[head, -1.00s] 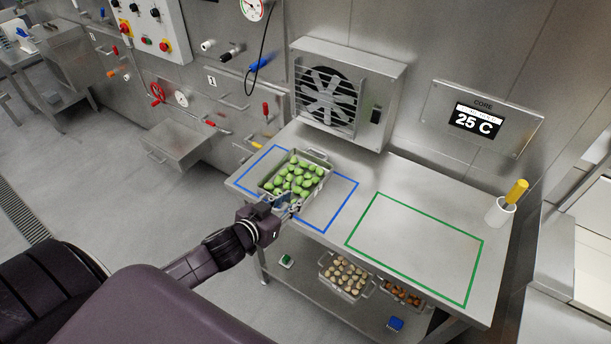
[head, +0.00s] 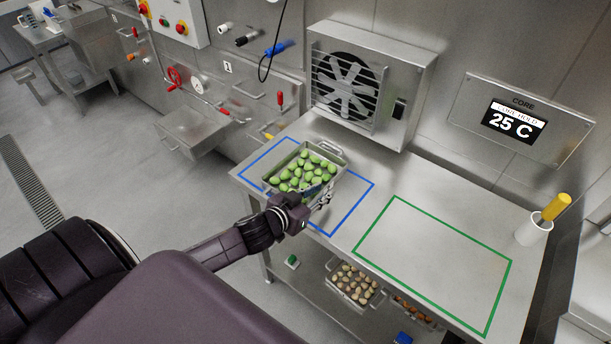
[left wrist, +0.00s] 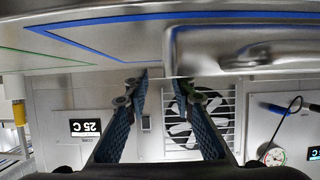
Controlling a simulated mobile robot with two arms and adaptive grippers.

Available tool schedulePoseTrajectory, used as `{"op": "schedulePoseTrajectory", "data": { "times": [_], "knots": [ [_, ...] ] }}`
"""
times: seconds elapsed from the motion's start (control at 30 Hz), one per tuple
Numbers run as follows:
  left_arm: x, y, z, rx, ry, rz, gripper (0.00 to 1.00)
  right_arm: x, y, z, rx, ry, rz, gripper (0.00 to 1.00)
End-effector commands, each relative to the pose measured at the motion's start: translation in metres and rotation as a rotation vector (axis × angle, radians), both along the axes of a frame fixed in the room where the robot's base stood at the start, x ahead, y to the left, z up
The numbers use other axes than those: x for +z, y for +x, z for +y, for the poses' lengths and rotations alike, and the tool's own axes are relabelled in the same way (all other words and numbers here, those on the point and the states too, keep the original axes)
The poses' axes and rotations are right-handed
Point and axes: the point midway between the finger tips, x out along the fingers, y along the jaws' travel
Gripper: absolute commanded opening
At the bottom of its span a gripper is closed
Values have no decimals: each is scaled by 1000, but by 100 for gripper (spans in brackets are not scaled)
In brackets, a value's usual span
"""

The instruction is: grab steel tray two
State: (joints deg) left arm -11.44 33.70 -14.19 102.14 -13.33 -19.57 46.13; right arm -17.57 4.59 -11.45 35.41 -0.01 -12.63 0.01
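No tray shows a readable number. My left gripper (head: 322,201) is at the near right side of the green-filled tray. Its fingers (left wrist: 162,80) are apart with nothing between them; the handle lies beside them. My right gripper is out of view.
A green outline (head: 440,258) on the table is empty. A fan unit (head: 365,85) stands at the back. A white cup (head: 532,231) with a yellow-handled tool stands at the right. A display (head: 515,122) reads 25 C.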

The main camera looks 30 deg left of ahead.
Motion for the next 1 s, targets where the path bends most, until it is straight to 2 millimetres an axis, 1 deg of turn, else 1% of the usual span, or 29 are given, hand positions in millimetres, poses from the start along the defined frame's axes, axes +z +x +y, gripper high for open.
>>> {"op": "schedulePoseTrajectory", "data": {
  "times": [0.07, 0.2, 0.33, 0.47, 0.67, 0.7, 0.77, 0.9, 1.0],
  "knots": [
    [3, 10, 2, 0, 2, -3, 23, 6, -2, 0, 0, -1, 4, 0],
    [-1, 28, 5, 0, 2, -2, 23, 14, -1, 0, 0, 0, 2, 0],
    [-9, 41, 4, 1, 0, -2, 23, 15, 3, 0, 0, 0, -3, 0],
    [-12, 46, 2, -1, 0, -1, 23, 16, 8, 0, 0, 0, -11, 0],
    [-13, 46, 3, 0, 1, -1, 23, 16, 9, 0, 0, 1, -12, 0],
    [-13, 46, 3, 0, 1, -1, 22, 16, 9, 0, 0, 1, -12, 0],
    [-13, 46, 3, 0, 1, -1, 16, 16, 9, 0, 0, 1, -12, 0],
    [-13, 46, 3, 0, 1, -1, 0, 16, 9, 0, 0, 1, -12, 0],
    [-13, 46, 3, 0, 1, -1, 0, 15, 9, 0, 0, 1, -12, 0]
  ]
}}
